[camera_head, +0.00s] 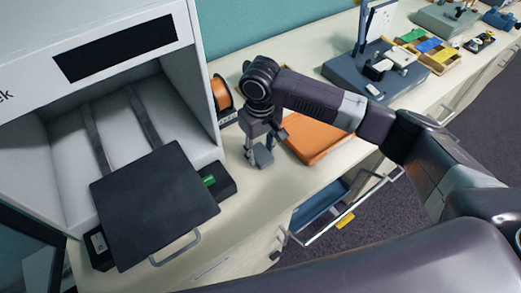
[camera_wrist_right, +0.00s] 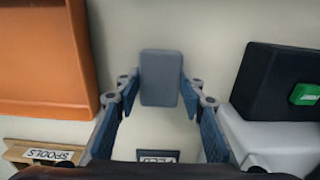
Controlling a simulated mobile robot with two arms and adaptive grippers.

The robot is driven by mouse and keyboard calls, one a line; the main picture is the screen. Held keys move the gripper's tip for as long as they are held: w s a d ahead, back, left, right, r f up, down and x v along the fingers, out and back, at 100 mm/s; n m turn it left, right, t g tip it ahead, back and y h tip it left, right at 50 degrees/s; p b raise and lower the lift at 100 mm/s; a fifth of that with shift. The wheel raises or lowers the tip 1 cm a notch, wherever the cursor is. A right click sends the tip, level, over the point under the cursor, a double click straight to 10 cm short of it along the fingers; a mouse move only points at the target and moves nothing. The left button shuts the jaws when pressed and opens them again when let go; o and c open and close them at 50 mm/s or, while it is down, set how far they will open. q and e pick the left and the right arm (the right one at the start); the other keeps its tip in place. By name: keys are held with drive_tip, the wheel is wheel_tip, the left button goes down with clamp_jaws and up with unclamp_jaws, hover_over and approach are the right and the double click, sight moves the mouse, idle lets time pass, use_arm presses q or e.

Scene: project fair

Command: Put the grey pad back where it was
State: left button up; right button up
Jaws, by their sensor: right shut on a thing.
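The grey pad (camera_wrist_right: 161,78) is a small rounded block. In the right wrist view it sits between the fingers of my right gripper (camera_wrist_right: 161,90), which is shut on it. In the head view my right gripper (camera_head: 261,148) points down over the pale counter, with the pad (camera_head: 264,157) low between its fingers. I cannot tell whether the pad touches the counter. My left gripper is not in view.
A white printer (camera_head: 190,75) with a dark plate (camera_head: 155,205) stands left, beside a black box with a green button (camera_head: 209,181). An orange case (camera_head: 315,138) lies right of the gripper. A blue drawer (camera_head: 318,203) hangs open below. An orange spool (camera_head: 221,94) stands behind.

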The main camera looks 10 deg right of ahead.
sight(261, 153)
drive_tip(key=o, duration=1.1)
drive_tip(key=shift+f, duration=0.15)
wheel_tip(261, 153, up, 12)
drive_tip(key=shift+r+b, duration=0.2)
drive_tip(key=shift+b, duration=0.95)
